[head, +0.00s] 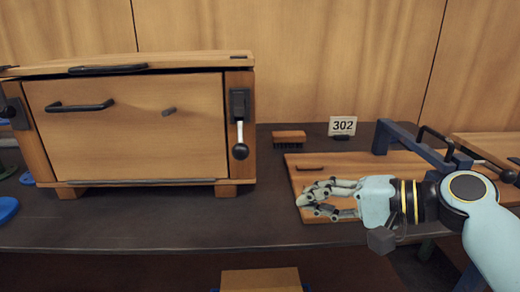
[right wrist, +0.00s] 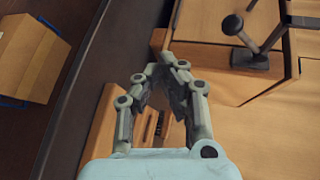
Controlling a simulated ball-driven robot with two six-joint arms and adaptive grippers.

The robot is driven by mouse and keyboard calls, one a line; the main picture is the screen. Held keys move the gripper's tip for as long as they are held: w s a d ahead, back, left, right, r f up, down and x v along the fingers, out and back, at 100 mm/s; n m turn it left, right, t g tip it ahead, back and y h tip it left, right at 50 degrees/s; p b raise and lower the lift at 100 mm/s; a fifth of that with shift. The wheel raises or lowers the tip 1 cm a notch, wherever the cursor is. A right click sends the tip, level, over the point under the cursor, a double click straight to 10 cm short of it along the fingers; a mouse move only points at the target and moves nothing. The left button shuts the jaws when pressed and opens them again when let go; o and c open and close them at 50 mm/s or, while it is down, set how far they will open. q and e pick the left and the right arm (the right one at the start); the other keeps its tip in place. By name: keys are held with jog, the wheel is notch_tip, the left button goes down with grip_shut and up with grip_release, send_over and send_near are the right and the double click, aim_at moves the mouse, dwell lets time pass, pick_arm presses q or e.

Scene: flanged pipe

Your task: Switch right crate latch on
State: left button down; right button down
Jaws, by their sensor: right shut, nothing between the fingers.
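The wooden crate (head: 140,130) stands on the dark table at the left of the head view, its front panel closed. Its right latch (head: 239,125) is on the right front post: a dark plate with a silver lever hanging down to a round black knob. My right gripper (head: 312,200) is to the right of the latch, apart from it, over a wooden board. Its fingers are shut and empty. In the right wrist view the fingers (right wrist: 155,72) come together at the tips; a dark knobbed fitting (right wrist: 250,60) shows at the upper right. My left gripper is out of view.
A brush (head: 289,135) and a sign reading 302 (head: 342,126) stand behind the wooden board (head: 305,168). A blue frame (head: 430,147) is at the right. A box (head: 260,280) is below the table's front edge. The tabletop in front of the crate is clear.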

aim_at(240, 130)
jog(key=w+r+m+y, duration=0.1)
jog(key=w+r+y, duration=0.15)
jog(key=r, duration=0.45)
jog(key=x, duration=1)
jog(key=shift+w+t+p, duration=0.4)
jog(key=shift+w, duration=0.1)
jog(key=shift+a, duration=0.15)
